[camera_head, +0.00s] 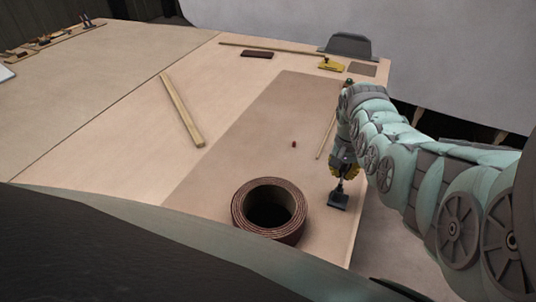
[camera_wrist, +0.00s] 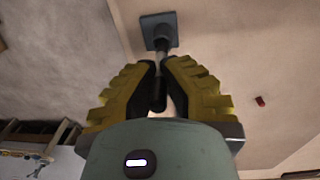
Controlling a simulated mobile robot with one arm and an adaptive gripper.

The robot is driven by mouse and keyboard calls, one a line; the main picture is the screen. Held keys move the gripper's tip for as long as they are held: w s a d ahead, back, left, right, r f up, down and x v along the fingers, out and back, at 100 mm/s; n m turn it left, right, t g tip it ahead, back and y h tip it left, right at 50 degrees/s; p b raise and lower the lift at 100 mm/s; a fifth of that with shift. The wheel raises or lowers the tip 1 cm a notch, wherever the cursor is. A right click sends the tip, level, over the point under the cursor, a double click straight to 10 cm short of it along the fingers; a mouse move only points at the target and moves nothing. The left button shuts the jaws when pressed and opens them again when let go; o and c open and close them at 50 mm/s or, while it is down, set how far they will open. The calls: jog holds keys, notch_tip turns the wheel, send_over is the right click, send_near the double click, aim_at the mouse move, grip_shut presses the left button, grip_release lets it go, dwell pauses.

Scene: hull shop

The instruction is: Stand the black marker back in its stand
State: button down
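My gripper (camera_head: 342,172) is low over the right edge of the table, pointing down. In the wrist view its two yellow fingers with black pads (camera_wrist: 159,68) close in on both sides of the black marker (camera_wrist: 158,97), which is upright between them. The dark square stand (camera_head: 338,202) is on the table directly below the gripper. It also shows in the wrist view (camera_wrist: 151,23), beyond the fingertips. A dark stem runs from the stand up to the fingers. I cannot tell where the marker ends and the stand's socket begins.
A brown ring-shaped roll (camera_head: 240,217) stands left of the stand. A small dark red piece (camera_head: 294,144) lies up and left of the gripper, and a thin stick (camera_head: 325,137) lies beside my arm. A wooden bar (camera_head: 181,110) lies farther left. The mat between is mostly clear.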

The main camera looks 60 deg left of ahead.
jog(key=c, duration=1.1)
grip_release()
jog(key=shift+o, duration=0.2)
jog(key=shift+r, duration=0.15)
jog(key=shift+s+a+r, duration=0.1)
jog(key=shift+r, duration=1.7)
jog(key=shift+a+r, duration=0.1)
jog(key=shift+r, duration=1.7)
